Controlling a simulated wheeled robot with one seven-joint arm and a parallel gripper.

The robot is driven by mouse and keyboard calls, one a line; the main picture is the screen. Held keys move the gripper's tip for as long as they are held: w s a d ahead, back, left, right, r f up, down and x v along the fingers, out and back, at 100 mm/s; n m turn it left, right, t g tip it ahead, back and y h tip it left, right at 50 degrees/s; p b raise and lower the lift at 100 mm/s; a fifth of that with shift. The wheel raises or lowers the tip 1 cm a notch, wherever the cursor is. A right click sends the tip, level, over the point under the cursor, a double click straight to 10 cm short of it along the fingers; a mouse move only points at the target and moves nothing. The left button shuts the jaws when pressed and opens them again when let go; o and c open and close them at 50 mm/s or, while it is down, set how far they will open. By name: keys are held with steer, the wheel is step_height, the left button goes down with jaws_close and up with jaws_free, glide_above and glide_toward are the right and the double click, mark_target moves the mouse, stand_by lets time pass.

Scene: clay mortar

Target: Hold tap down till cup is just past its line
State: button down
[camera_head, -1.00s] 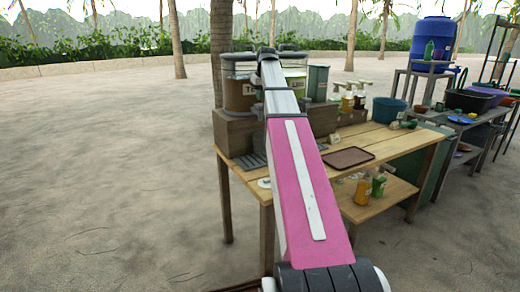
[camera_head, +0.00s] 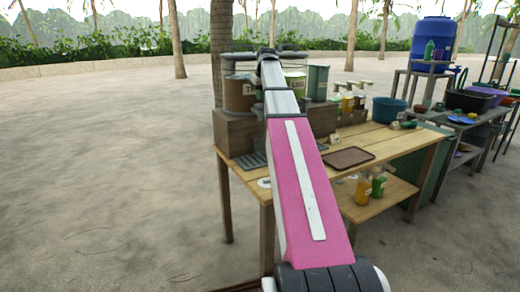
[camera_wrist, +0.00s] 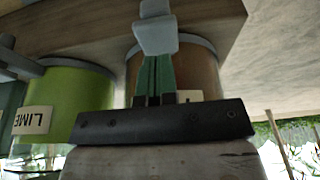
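My gripper (camera_wrist: 159,75) shows in the wrist view with its two green fingers side by side and no clear gap. A pale grey block (camera_wrist: 156,36) is at their tips; I cannot tell whether it is the tap or part of my fingers. Behind the fingers is a brown drink container (camera_wrist: 203,72), also in the head view (camera_head: 238,97). The green container labelled LIME (camera_wrist: 72,92) is beside it, and shows in the head view (camera_head: 298,80). My arm hides my gripper in the head view. I cannot make out the cup or its line.
The wooden table (camera_head: 385,139) carries the dispenser stand (camera_head: 235,132), a brown tray (camera_head: 348,158), pump bottles (camera_head: 347,103) and a blue tub (camera_head: 389,109). Bottles stand on the lower shelf (camera_head: 400,190). A shelf with a blue barrel (camera_head: 433,45) is at right. Sand at left is clear.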

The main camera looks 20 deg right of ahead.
steer(key=shift+f, duration=1.25)
stand_by(4.7)
